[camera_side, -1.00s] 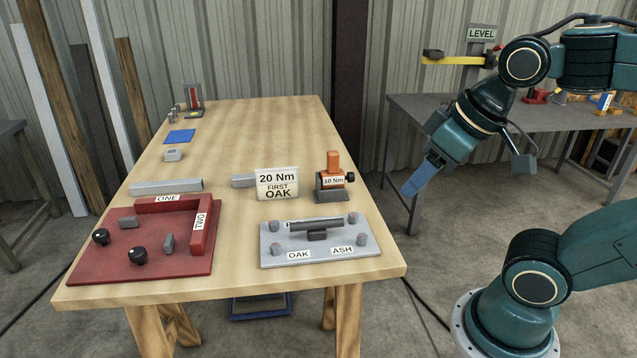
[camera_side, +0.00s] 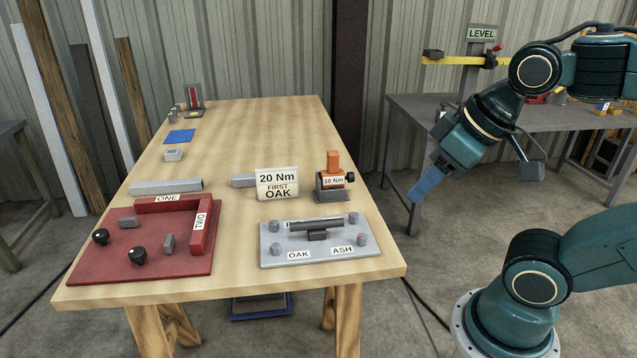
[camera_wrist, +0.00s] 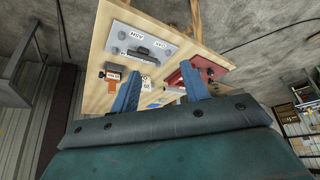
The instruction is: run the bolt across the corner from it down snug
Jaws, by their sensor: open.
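A grey plate (camera_side: 325,259) lies near the front right of the wooden bench, with a bolt at each corner. The front left bolt (camera_side: 274,248) is by the OAK label, the front right bolt (camera_side: 361,239) by ASH. A card (camera_side: 277,184) reads "20 Nm FIRST OAK". My gripper (camera_side: 415,194) is open and empty, right of the bench and away from the plate. Its blue fingers show in the wrist view (camera_wrist: 162,68).
An orange tool marked 10 Nm (camera_side: 333,170) stands in a dark holder behind the plate. A red fixture (camera_side: 150,268) with labels ONE and TWO, black knobs and grey blocks lies left. A second bench (camera_side: 500,118) with a LEVEL sign stands behind my arm.

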